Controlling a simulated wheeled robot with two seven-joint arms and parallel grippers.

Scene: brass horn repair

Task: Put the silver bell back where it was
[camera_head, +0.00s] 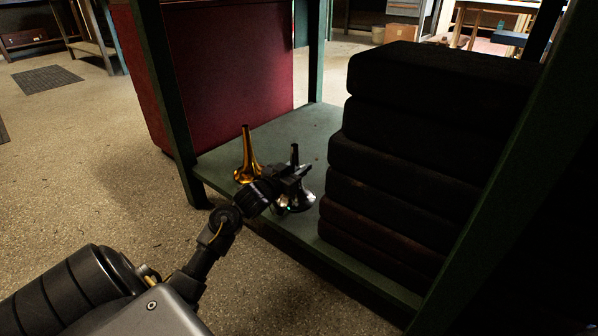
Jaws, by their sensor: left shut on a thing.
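The silver bell (303,200) is at the left part of the green lower shelf, its flared end down and its dark narrow stem up. My left gripper (294,175) reaches in from the left and is shut on the silver bell, covering its middle. I cannot tell whether the bell's rim touches the shelf or is just above it. A gold bell (247,160) stands upright on the shelf just left of and behind my gripper. My right gripper is not in view.
A tall stack of dark cases (400,185) fills the shelf (290,130) to the right, close to the silver bell. Green table legs (172,110) frame the shelf. A red panel (225,75) stands behind. Bare shelf shows behind the bells.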

